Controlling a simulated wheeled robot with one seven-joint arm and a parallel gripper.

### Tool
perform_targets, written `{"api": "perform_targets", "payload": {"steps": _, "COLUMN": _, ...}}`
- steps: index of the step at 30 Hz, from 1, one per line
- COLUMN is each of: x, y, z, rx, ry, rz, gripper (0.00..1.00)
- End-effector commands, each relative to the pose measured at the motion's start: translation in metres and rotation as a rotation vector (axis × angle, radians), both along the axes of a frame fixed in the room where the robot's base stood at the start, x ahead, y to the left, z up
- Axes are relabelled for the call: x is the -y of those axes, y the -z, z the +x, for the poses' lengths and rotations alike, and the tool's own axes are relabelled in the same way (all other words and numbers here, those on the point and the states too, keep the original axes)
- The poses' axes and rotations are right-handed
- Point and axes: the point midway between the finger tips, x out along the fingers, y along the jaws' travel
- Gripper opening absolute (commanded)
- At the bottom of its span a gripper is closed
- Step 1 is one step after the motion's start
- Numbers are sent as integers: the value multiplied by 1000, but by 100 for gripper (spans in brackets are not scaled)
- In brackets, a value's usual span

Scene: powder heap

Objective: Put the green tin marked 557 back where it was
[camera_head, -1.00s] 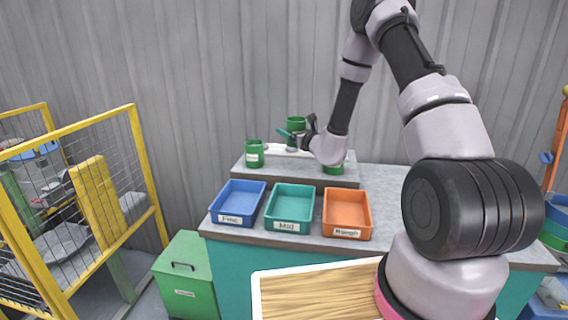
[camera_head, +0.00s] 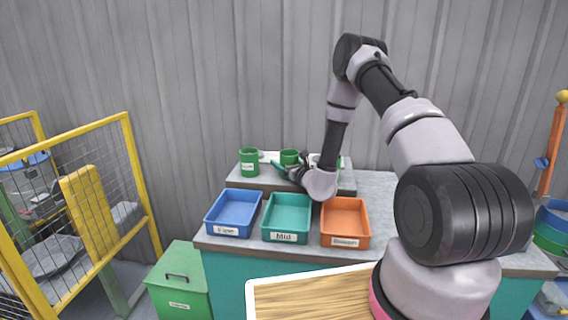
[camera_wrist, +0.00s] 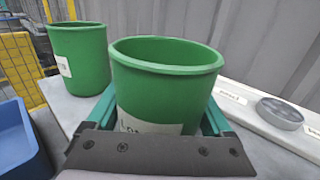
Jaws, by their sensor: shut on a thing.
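A green tin (camera_wrist: 165,85) is between the teal fingers of my gripper (camera_head: 280,166). It is upright and open-topped, and its white label is partly hidden by the gripper, so I cannot read its number. In the head view the held tin (camera_head: 289,156) is at the raised grey shelf (camera_head: 240,179); I cannot tell whether it touches the shelf. A second green tin (camera_head: 249,162) with a white label stands to its left; it also shows in the wrist view (camera_wrist: 85,60). More green shows behind my wrist on the right, mostly hidden.
Blue (camera_head: 233,213), teal (camera_head: 287,217) and orange (camera_head: 345,221) trays stand in front of the shelf. A yellow fence (camera_head: 130,190) and green bin (camera_head: 180,283) are at left.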

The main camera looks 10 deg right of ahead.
Motion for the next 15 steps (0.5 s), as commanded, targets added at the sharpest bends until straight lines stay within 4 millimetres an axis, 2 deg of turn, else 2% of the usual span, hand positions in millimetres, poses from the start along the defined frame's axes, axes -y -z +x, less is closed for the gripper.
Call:
{"api": "perform_targets", "payload": {"steps": 6, "x": 0, "y": 3, "z": 0, "rx": -1, "ry": 0, "rz": 1, "gripper": 6}}
{"api": "perform_targets", "payload": {"steps": 7, "x": 0, "y": 3, "z": 0, "rx": -1, "ry": 0, "rz": 1, "gripper": 93}}
{"api": "perform_targets", "payload": {"steps": 8, "x": 0, "y": 3, "z": 0, "rx": -1, "ry": 0, "rz": 1, "gripper": 100}}
{"api": "perform_targets", "payload": {"steps": 15, "x": 0, "y": 2, "z": 0, "rx": 0, "ry": 0, "rz": 1, "gripper": 100}}
